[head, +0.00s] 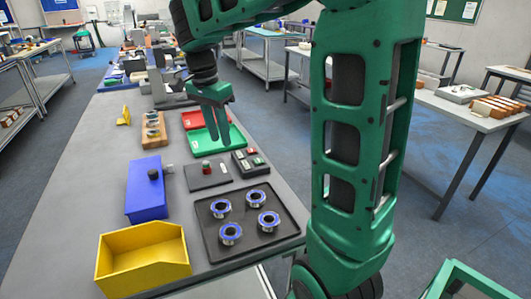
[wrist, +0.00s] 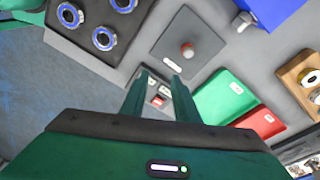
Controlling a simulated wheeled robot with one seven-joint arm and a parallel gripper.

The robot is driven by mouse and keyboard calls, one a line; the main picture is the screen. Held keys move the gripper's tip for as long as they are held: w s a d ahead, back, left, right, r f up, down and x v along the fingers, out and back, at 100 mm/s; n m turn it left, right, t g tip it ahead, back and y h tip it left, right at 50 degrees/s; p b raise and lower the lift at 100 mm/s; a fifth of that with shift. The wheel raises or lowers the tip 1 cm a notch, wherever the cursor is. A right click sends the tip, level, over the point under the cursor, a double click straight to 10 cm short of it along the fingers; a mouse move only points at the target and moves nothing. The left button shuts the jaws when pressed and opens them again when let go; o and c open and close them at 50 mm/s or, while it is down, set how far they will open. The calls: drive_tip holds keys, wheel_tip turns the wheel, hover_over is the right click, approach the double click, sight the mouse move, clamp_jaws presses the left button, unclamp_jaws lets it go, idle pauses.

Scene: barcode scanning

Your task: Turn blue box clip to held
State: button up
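The blue box (head: 146,195) stands at the left side of the table. A small black clip-like knob (head: 153,174) shows at its right upper side. In the wrist view the blue box (wrist: 270,10) is cut off by the top edge, with a small dark part (wrist: 242,22) beside it. My gripper (head: 220,144) points down above the area of the green tray and the button box, to the right of and beyond the blue box. Its two green fingers (wrist: 159,78) are apart with nothing between them. The clip's exact turn angle is too small to tell.
A yellow bin (head: 150,277) stands in front of the blue box. A black tray (head: 241,237) holds several blue-rimmed rings. A dark plate with a red knob (head: 206,167), a button box (head: 248,170), a green tray (head: 232,137) and a red tray (head: 191,119) are nearby.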

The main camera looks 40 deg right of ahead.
drive_tip(key=s+d+f+n, duration=0.2)
drive_tip(key=s+d+n, duration=0.2)
drive_tip(key=s, duration=0.9)
drive_tip(key=shift+s+d+f+n, duration=0.2)
drive_tip(key=shift+d+n, duration=0.1)
drive_tip(key=shift+d, duration=0.8)
